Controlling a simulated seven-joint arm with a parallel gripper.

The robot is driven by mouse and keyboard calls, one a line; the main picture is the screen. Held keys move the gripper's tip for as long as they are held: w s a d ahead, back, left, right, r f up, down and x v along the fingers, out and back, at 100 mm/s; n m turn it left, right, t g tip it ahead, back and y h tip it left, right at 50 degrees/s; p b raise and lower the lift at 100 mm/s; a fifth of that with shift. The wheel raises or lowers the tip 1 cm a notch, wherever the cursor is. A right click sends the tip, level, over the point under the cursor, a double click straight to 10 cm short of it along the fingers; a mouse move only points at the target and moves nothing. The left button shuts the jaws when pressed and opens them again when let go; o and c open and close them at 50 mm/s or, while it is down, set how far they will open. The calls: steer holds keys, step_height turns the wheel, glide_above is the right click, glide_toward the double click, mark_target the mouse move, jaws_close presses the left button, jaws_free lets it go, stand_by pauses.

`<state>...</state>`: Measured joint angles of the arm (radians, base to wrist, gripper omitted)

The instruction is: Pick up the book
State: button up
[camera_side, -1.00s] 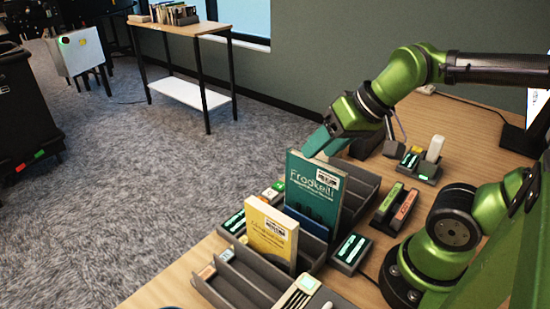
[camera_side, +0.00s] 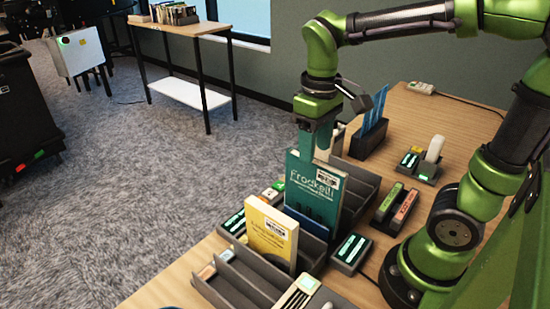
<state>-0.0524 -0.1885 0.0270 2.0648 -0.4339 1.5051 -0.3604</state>
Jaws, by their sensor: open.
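A teal book (camera_side: 314,185) with a white label stands upright in a slot of the dark grey sorter rack (camera_side: 362,185). A yellow book (camera_side: 270,237) stands upright in front of it, lower and to the left. My gripper (camera_side: 315,150) points down at the top edge of the teal book, its teal fingers apart. The fingertips are partly hidden behind the book, so I cannot tell whether they touch it. The gripper holds nothing that I can see.
A dark holder with blue upright sheets (camera_side: 375,115) stands behind the rack. Small devices with green displays (camera_side: 350,252) lie around it. A red and green pair of blocks (camera_side: 395,208) sits to the right. A side table (camera_side: 190,28) stands farther back.

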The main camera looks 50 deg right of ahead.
mark_target(313, 180)
step_height(313, 180, down, 10)
steer(key=shift+s+d+r, duration=0.1)
steer(key=shift+d+r, duration=0.05)
steer(key=shift+r, duration=0.05)
stand_by(0.3)
jaws_close()
steer(key=shift+r, duration=0.1)
